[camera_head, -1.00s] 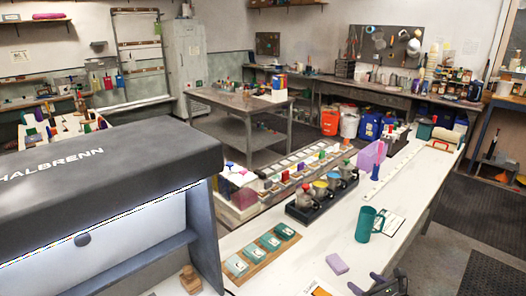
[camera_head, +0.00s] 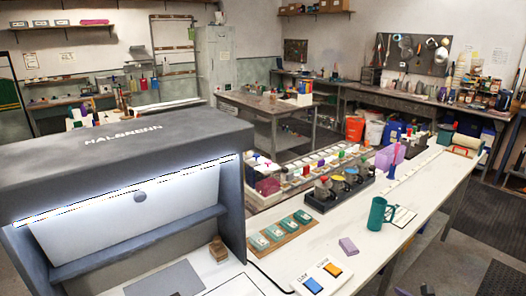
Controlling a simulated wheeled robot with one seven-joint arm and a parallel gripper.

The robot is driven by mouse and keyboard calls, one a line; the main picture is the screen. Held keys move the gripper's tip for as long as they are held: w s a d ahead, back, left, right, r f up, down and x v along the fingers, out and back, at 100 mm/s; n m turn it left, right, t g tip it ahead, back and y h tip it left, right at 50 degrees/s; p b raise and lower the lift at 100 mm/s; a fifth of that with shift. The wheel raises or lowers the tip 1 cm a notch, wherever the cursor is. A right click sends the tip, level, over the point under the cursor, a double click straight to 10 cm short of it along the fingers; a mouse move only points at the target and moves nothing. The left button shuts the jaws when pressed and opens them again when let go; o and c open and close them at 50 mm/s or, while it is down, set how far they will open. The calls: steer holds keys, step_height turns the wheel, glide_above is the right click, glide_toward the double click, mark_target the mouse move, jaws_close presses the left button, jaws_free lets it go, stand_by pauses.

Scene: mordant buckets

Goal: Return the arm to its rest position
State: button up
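My gripper (camera_head: 414,290) shows only at the bottom edge of the head view, right of centre. Two dark fingertips stand apart there with nothing visible between them. The rest of the gripper and arm is below the frame. The fingertips appear in front of the white bench's near edge, low and to the right of the purple block (camera_head: 348,246).
The white bench (camera_head: 370,222) holds a teal mug (camera_head: 377,214), a dark rack of jars (camera_head: 337,190), a tray of teal-topped pieces (camera_head: 283,234) and a panel with blue and orange pads (camera_head: 322,277). A grey HALBRENN cabinet (camera_head: 120,150) stands left. Floor shows at right.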

steer(key=s+a+f+n+g+y, duration=0.1)
steer(key=s+a+f+n+g, duration=0.3)
steer(key=a+n, duration=0.4)
steer(key=s+a+f+n+g, duration=0.1)
steer(key=s+a+n+g, duration=0.2)
steer(key=a+n+g, duration=0.4)
steer(key=s+a+r+n+h, duration=0.2)
steer(key=s+a+r+n, duration=0.1)
steer(key=r+n, duration=0.5)
steer(key=s+a+r+n+h, duration=0.2)
steer(key=s+r+n, duration=0.3)
steer(key=r+n, duration=0.3)
steer(key=shift+s+a+r+n+h, duration=0.15)
steer(key=shift+a+r+n+h, duration=0.15)
steer(key=shift+a+n, duration=0.5)
steer(key=shift+d, duration=0.15)
